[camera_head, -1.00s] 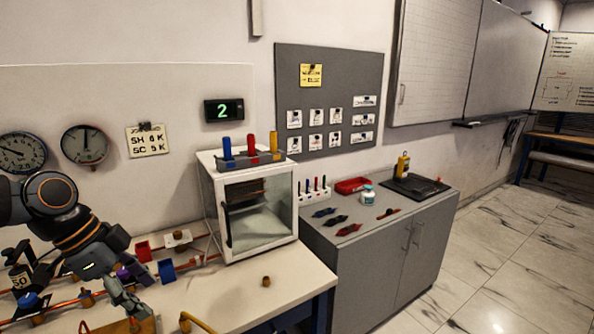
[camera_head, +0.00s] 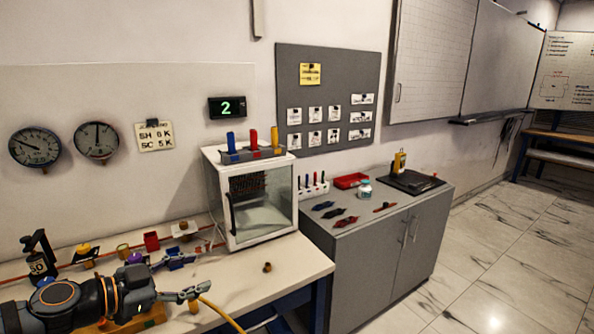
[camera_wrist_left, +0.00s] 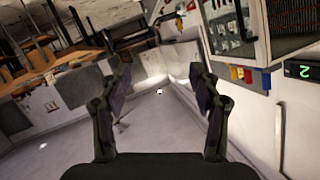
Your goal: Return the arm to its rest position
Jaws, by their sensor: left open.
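My left arm comes in low from the left in the head view, over the front of the white workbench (camera_head: 290,262). Its left gripper (camera_head: 207,288) points to the right, with the fingers apart and nothing between them. The fingers also show open and empty in the left wrist view (camera_wrist_left: 160,88), with floor and wall beyond. The arm hides part of the bench and of the parts on it. My right gripper shows in neither view.
A white glass-fronted cabinet (camera_head: 213,200) stands on the bench, with blue, red and yellow pieces on top. A small brown fitting (camera_head: 267,267) lies in front of it. Pipes and colored fittings lie behind my arm. A yellow hose (camera_head: 222,314) runs close to the gripper. A grey cabinet (camera_head: 375,265) stands to the right.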

